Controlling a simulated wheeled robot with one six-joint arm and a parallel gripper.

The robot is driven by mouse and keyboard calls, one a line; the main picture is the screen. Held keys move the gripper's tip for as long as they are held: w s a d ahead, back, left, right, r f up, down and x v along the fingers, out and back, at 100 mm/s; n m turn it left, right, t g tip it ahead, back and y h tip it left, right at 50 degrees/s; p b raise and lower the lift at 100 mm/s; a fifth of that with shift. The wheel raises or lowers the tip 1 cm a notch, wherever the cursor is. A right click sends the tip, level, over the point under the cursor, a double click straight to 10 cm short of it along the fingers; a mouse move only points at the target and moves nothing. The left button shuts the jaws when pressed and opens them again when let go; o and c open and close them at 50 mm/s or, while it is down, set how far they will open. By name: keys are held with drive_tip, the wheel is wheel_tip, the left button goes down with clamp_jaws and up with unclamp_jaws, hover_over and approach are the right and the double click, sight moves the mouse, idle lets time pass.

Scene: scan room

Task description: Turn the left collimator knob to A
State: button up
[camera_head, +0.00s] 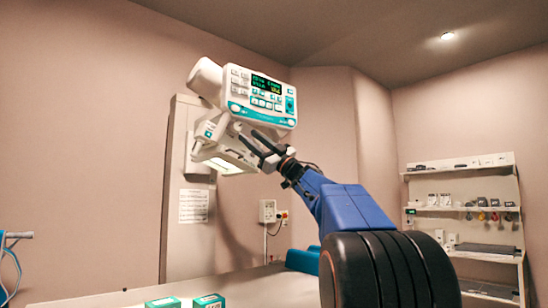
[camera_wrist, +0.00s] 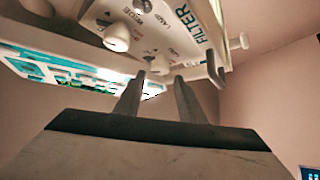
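The collimator (camera_head: 222,150) is a white box with teal trim, hanging under the tube head in the head view. The wrist view shows its panel (camera_wrist: 185,32) close up, with "FILTER" and "LAMP" lettering. A white knob (camera_wrist: 117,38) is on the panel's left. A second pale knob (camera_wrist: 160,65) lies just beyond my fingertips, roughly in line with the gap between them. My gripper (camera_head: 247,136) is beside the collimator in the head view. In the wrist view my gripper (camera_wrist: 160,78) has its fingers apart with nothing held. I cannot tell the knobs' settings or whether a finger touches one.
The control console (camera_head: 263,92) with a lit display sits just above my gripper. A table (camera_head: 110,299) below carries teal-and-white boxes (camera_head: 208,301). A shelf unit (camera_head: 465,225) with small items stands at the right. A wall box (camera_head: 268,211) is behind my arm.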

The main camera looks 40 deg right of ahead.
drive_tip(key=v, duration=1.2)
drive_tip(key=shift+f, duration=0.1)
